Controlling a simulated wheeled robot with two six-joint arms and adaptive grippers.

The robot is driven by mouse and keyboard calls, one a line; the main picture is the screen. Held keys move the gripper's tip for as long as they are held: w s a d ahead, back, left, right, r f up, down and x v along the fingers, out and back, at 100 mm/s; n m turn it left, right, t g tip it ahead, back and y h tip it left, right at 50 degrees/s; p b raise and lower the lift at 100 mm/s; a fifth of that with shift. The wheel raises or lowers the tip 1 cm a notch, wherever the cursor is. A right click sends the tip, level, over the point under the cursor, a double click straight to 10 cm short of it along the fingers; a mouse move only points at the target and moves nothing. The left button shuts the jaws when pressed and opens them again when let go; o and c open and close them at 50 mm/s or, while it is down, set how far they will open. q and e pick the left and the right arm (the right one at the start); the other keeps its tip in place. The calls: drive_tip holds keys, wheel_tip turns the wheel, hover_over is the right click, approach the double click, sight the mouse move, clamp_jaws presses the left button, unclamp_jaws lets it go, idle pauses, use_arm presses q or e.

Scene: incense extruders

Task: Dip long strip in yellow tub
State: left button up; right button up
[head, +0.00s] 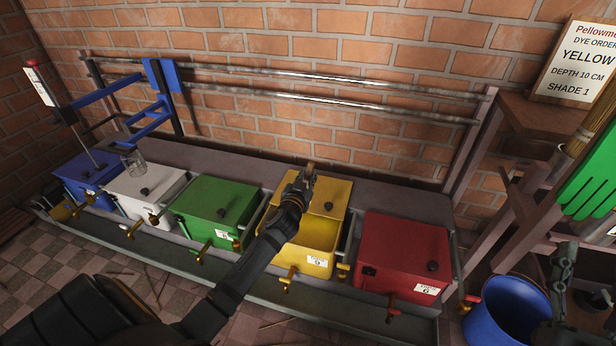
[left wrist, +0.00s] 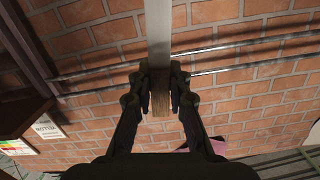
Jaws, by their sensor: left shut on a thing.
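The yellow tub (head: 303,257) stands between the green and red tubs, with a black knob on its yellow top. My left gripper (head: 305,182) is over the back part of this tub. In the left wrist view my left gripper (left wrist: 160,92) is shut on the brown wooden end of a long pale strip (left wrist: 158,35). The strip runs away from the fingers, past the top edge of that picture. In the head view its length is hidden or too indistinct to make out. My right gripper (head: 564,268) seems to show partly at the lower right; its jaws are unclear.
Blue (head: 88,178), white (head: 143,192), green (head: 214,210) and red (head: 403,256) tubs share the bench. Metal rails (head: 330,92) run along the brick wall behind. An order sign (head: 578,65) reads yellow, depth 10 cm, shade 1. A blue bucket (head: 500,312) stands right.

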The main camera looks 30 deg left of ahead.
sight(308, 170)
use_arm(q)
drive_tip(key=shift+r+p, duration=0.7)
drive_tip(key=shift+r, duration=0.05)
drive_tip(key=shift+r+p, duration=0.65)
drive_tip(key=shift+r, duration=0.05)
use_arm(e)
wheel_tip(308, 170, down, 23)
drive_tip(key=m+g, duration=0.1)
drive_tip(key=g, duration=1)
use_arm(q)
drive_tip(key=shift+r+p, duration=0.65)
drive_tip(key=shift+r, duration=0.1)
drive_tip(key=shift+r+p, duration=0.45)
drive_tip(key=shift+r, duration=0.05)
drive_tip(key=shift+r+p, duration=0.7)
drive_tip(key=shift+r, duration=0.05)
drive_tip(key=shift+r+p, duration=0.5)
drive_tip(key=shift+r, duration=0.1)
use_arm(e)
drive_tip(key=s+f+g, duration=1)
drive_tip(key=s+f, duration=0.2)
drive_tip(key=s, duration=0.2)
drive_tip(key=shift+s+a+h, duration=0.3)
drive_tip(key=shift+s+a, duration=0.05)
drive_tip(key=shift+s, duration=0.05)
drive_tip(key=shift+f, duration=0.1)
